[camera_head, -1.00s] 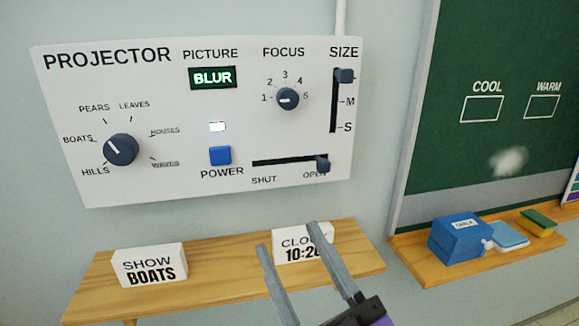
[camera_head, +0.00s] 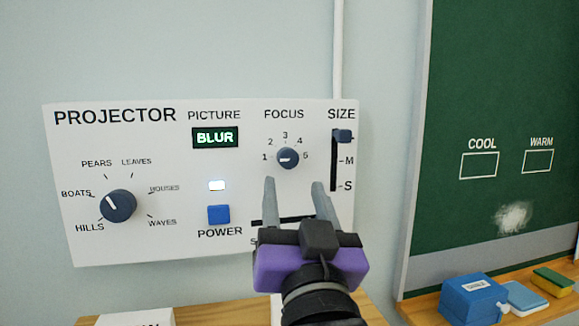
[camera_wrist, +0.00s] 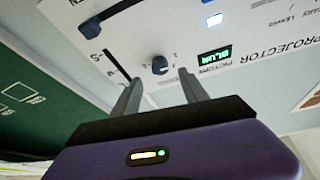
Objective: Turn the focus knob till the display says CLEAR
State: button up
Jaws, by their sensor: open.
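The focus knob (camera_head: 288,158) is a small dark dial on the white projector panel (camera_head: 70,240), with numbers from 1 to 5 around it. Its pale mark points left, near the 1 side. The picture display (camera_head: 215,138) reads BLUR in green. My gripper (camera_head: 294,182) is open and empty, its two grey fingers pointing at the panel just below the knob. In the wrist view the knob (camera_wrist: 160,65) lies beyond and between the fingertips (camera_wrist: 158,76), apart from them. The display (camera_wrist: 214,57) also shows there.
The size slider (camera_head: 342,136) is right of the knob, at its top. The blue power button (camera_head: 219,214) and picture dial (camera_head: 118,205) are to the left. My gripper hides much of the lower slot. A wooden shelf (camera_head: 225,309) is below; a green board (camera_head: 500,80) is at right.

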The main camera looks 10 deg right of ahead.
aim_at(288, 163)
jog(key=p+x, duration=0.1)
jog(key=x, duration=0.5)
jog(key=shift+w+r+p, duration=0.2)
jog(key=shift+w+p, duration=0.1)
jog(key=shift+w, duration=0.05)
jog(key=shift+c, duration=0.4)
grip_shut()
